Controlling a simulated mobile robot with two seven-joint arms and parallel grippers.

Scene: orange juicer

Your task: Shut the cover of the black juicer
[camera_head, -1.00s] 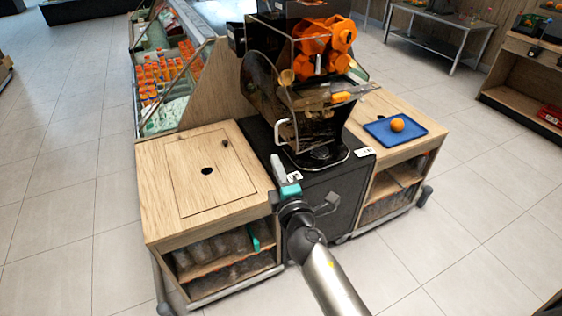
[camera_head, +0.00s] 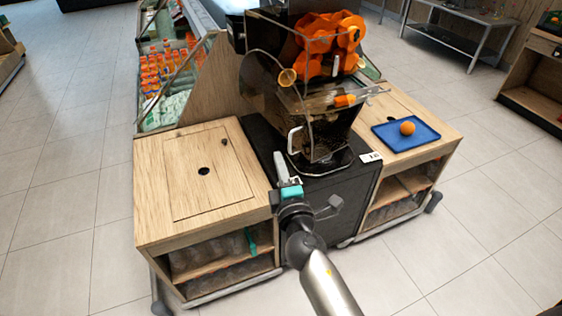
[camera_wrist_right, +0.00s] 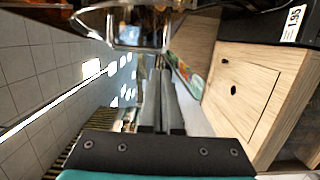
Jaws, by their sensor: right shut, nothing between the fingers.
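The black juicer (camera_head: 262,88) stands on a dark cabinet, with orange drums inside. Its clear, smoky cover (camera_head: 318,130) is at the front, with a pale loop handle (camera_head: 294,140) at its lower left. I cannot tell from here how far the cover stands open. My right gripper (camera_head: 280,156) points up, just below and left of the handle, apparently apart from it. In the wrist view its fingers (camera_wrist_right: 162,75) are together and empty, below a shiny part of the juicer (camera_wrist_right: 140,30). My left gripper is out of view.
A wooden counter (camera_head: 155,210) with a small hole flanks the juicer on the left. Another wooden counter (camera_head: 440,130) on the right bears a blue tray (camera_head: 420,142) with an orange (camera_head: 407,128). A bottle display (camera_head: 160,80) stands behind. Tiled floor in front is clear.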

